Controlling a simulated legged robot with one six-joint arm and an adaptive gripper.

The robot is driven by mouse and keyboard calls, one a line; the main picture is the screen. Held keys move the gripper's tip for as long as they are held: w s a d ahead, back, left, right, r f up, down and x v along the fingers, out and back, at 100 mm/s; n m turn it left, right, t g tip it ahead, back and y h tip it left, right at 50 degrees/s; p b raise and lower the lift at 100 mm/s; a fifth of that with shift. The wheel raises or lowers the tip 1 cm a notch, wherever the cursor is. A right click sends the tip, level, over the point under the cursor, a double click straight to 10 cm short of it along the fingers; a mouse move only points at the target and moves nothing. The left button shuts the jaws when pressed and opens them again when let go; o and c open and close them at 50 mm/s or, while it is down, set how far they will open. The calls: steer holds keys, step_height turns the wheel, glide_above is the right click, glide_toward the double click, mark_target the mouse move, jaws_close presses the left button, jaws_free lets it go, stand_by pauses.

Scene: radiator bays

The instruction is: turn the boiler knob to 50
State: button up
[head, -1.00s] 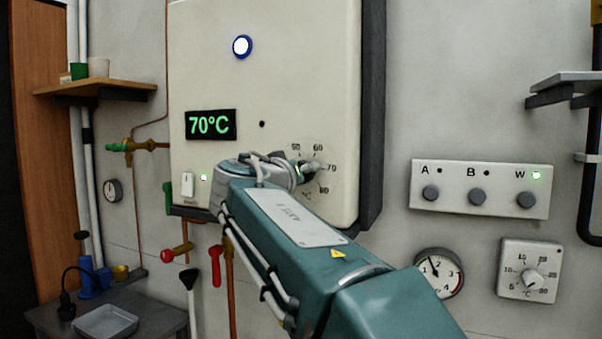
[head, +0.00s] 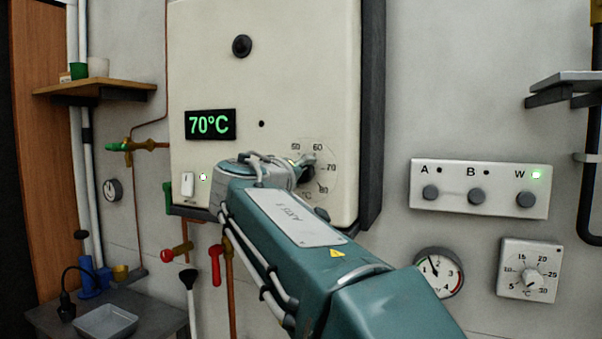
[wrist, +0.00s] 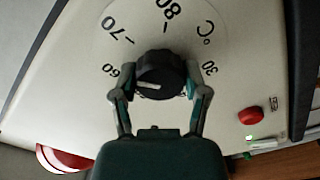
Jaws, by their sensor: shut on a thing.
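The boiler (head: 285,75) hangs on the wall, and its display (head: 210,124) reads 70°C. The black boiler knob (wrist: 158,72) sits in a dial marked 30 to 80 and also shows in the head view (head: 308,173), partly behind my gripper. My gripper (wrist: 159,90) is shut on the knob, one finger on each side. In the wrist view the knob's white mark points left, just past the 60 on the side away from 70. The 50 is hidden there by my gripper, but shows at the dial's upper left in the head view.
A round lamp (head: 242,46) on the boiler is dark. A button panel (head: 480,189), a gauge (head: 440,272) and a thermostat (head: 529,270) are on the right wall. Red-handled valves (head: 215,264) hang below the boiler. A shelf (head: 560,87) juts out at right.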

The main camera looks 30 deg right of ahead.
steer(key=n, duration=0.4)
steer(key=shift+w+f+n, duration=0.1)
steer(key=shift+f+n, duration=0.05)
steer(key=shift+n, duration=0.25)
steer(key=n, duration=0.3)
steer(key=shift+n, duration=0.3)
steer(key=n, duration=0.3)
steer(key=shift+f+n, duration=0.1)
steer(key=shift+n, duration=0.2)
steer(key=shift+f+n, duration=0.1)
steer(key=shift+n, duration=1.8)
steer(key=o, duration=1.2)
steer(key=shift+w, duration=0.1)
steer(key=shift+c, duration=0.2)
steer(key=shift+a+r, duration=0.1)
steer(key=shift+r, duration=0.1)
